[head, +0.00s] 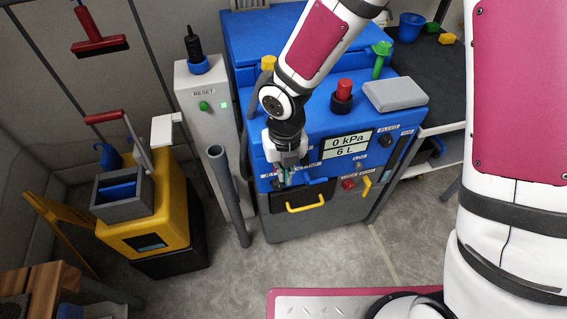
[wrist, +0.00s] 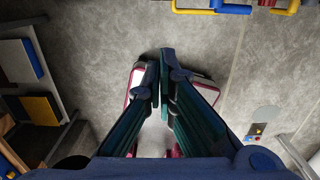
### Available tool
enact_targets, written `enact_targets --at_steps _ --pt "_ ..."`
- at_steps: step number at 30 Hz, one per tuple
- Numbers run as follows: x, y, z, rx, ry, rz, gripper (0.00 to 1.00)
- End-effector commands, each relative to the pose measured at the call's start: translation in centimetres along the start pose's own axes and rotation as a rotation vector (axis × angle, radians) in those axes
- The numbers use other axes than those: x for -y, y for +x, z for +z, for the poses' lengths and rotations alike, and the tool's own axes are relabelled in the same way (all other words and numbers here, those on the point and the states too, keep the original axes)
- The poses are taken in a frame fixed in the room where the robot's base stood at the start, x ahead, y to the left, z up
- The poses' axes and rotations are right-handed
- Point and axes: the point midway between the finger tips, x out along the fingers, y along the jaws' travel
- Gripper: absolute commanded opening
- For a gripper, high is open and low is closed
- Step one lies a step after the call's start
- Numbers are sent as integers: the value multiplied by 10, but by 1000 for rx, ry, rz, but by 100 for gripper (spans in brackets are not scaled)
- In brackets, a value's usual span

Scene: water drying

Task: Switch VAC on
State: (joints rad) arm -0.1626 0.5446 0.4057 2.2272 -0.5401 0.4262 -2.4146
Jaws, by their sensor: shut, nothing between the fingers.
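The blue machine (head: 318,125) stands ahead in the head view, with a display (head: 348,145) reading 0 kPa and 6 L. My gripper (head: 285,182) is in front of the left part of its control panel, fingers pointing down. The labels beside the gripper are partly covered, and I cannot read VAC or make out its switch. In the wrist view the fingers (wrist: 162,92) are together and empty above the grey floor. Whether the gripper touches the panel is unclear.
A yellow drawer handle (head: 305,202) is below the gripper. A red button (head: 348,184) and yellow lever (head: 366,186) sit to its right. A grey pipe (head: 229,195) and RESET post (head: 203,110) stand left. The floor in front is clear.

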Motion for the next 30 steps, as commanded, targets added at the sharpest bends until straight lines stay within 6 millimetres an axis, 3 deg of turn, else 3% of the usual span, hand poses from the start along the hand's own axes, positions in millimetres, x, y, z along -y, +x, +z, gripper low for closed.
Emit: enact_targets --at_steps 3,8,16,30 --pt "0 27 0 -4 -3 -1 0" --pt "0 53 3 0 -1 -1 0" --pt "0 57 35 1 1 0 0" --pt "0 58 39 4 0 -1 0"
